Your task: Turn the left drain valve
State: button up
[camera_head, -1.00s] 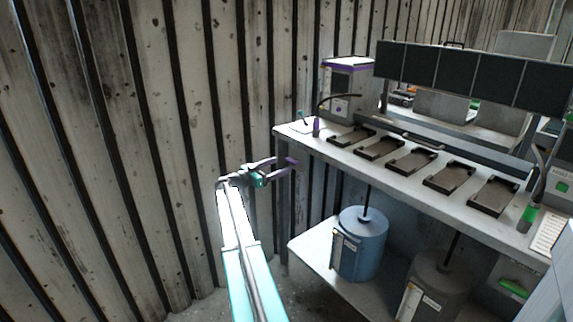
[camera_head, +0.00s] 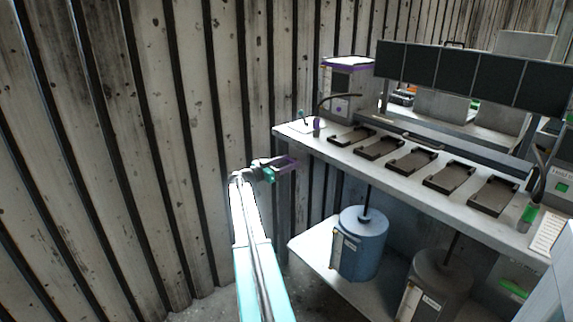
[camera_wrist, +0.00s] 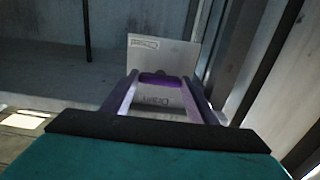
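In the wrist view, a pale plate (camera_wrist: 180,53) with small printed labels stands ahead; the lower label seems to read "DRAIN". A short purple bar (camera_wrist: 160,78), possibly the drain valve's handle, lies in front of it, between or just beyond my fingertips. My gripper (camera_wrist: 159,84) has its two purple fingers spread, one on each side of the bar; contact cannot be told. In the head view my gripper (camera_head: 286,163) is beside the left end of the bench, a little below its top. I cannot make out the valve there.
The bench (camera_head: 395,178) carries several dark trays and a purple-topped box (camera_head: 346,82). A blue tank (camera_head: 362,245) and a grey tank (camera_head: 437,285) stand on the lower shelf (camera_head: 308,250). A ribbed wall (camera_head: 150,150) runs close along the left.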

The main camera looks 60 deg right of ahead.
jog(key=shift+c, duration=1.4)
jog(key=shift+a, duration=0.15)
jog(key=shift+c, duration=0.2)
jog(key=shift+o, duration=0.2)
